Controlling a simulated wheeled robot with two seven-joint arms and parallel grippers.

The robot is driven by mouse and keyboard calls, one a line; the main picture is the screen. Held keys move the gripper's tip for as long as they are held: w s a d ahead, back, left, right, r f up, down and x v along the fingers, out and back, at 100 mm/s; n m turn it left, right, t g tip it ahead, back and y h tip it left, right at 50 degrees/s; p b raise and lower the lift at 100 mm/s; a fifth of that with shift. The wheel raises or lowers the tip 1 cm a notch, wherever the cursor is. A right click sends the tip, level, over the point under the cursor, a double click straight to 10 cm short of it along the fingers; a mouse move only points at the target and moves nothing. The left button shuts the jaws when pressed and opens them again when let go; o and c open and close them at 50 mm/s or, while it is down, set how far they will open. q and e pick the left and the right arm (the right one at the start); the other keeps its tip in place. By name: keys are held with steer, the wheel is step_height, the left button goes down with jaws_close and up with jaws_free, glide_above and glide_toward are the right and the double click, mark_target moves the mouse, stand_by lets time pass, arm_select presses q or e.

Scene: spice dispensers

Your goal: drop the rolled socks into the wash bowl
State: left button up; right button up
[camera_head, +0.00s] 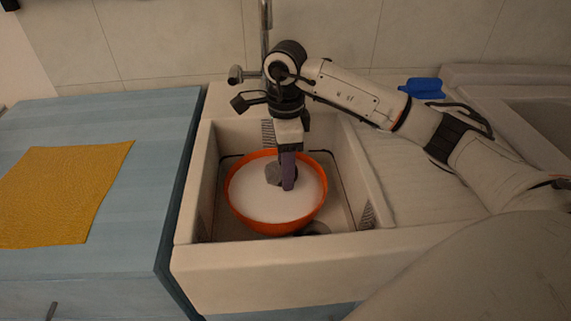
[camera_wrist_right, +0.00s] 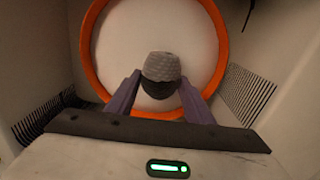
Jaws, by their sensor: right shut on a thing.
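The wash bowl (camera_head: 245,209) is orange with a white inside or filling, and it stands in the sink. My right gripper (camera_head: 285,180) points down over the bowl. It is shut on the rolled socks (camera_head: 273,172), a grey bundle partly hidden behind a purple finger in the head view. In the right wrist view the socks (camera_wrist_right: 161,68) show light grey on top and dark below, between the two purple fingers of the right gripper (camera_wrist_right: 160,97). The orange rim (camera_wrist_right: 88,62) surrounds them there. I cannot tell whether the socks touch the white surface. My left gripper is not in view.
The pale sink (camera_head: 280,252) has raised walls close around the bowl. A tap (camera_head: 265,40) rises behind it. A yellow cloth (camera_head: 62,193) lies on the blue counter (camera_head: 150,125) at left. A blue object (camera_head: 424,88) lies at the back right.

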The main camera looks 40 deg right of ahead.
steer(key=o, duration=1.1)
steer(key=shift+r, duration=0.1)
step_height(320, 180, up, 10)
steer(key=shift+r+p, duration=0.15)
steer(key=shift+p, duration=0.2)
steer(key=shift+s, duration=0.1)
